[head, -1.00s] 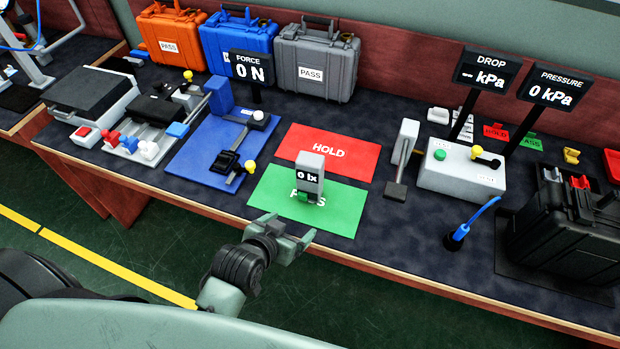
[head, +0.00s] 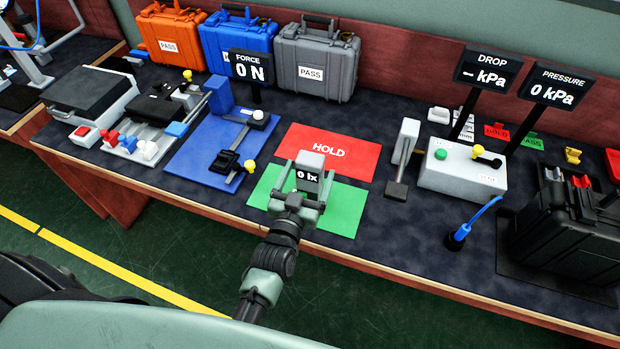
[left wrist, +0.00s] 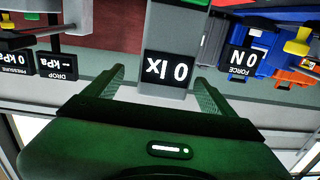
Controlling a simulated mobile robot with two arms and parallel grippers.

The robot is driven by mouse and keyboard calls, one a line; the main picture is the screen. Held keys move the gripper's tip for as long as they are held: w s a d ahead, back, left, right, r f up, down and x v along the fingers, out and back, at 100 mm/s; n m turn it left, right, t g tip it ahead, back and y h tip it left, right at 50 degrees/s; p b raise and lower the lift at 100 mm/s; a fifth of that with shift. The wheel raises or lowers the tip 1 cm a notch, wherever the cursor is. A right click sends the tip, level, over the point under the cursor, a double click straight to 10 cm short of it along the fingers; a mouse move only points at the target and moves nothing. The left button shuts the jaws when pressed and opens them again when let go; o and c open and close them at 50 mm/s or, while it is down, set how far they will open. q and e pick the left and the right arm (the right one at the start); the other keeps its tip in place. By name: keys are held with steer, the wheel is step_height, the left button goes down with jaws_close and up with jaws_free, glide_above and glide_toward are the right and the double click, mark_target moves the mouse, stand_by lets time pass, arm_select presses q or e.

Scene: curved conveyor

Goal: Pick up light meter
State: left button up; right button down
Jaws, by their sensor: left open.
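The light meter (head: 310,163) is a grey upright block with a black display reading "0 lx". It stands on the green PASS mat (head: 346,205). My left gripper (head: 308,194) is open, with one finger on each side of the meter's body. In the left wrist view the meter (left wrist: 167,65) appears upside down between the two finger tips of the gripper (left wrist: 162,88). I cannot tell whether the fingers touch it. The meter's lower part is hidden behind the gripper in the head view. My right gripper is not in view.
The red HOLD mat (head: 345,148) lies behind the green mat. A blue force fixture (head: 205,150) stands to the left. A grey lever (head: 403,155) and a white pressure box (head: 462,170) stand to the right. Cases (head: 315,62) line the back.

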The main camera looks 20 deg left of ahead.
mark_target(313, 157)
arm_select(q)
steer(key=w+b, duration=0.1)
steer(key=w, duration=0.1)
steer(key=w+b, duration=0.1)
steer(key=w+f+b, duration=0.1)
steer(key=w, duration=0.1)
steer(key=shift+w+a+b, duration=0.3)
steer(key=shift+w+a, duration=0.05)
steer(key=shift+w+r, duration=0.1)
steer(key=shift+w, duration=0.3)
steer(key=shift+s, duration=0.1)
steer(key=shift+c, duration=0.3)
steer(key=shift+r, duration=0.1)
steer(key=c, duration=1.6)
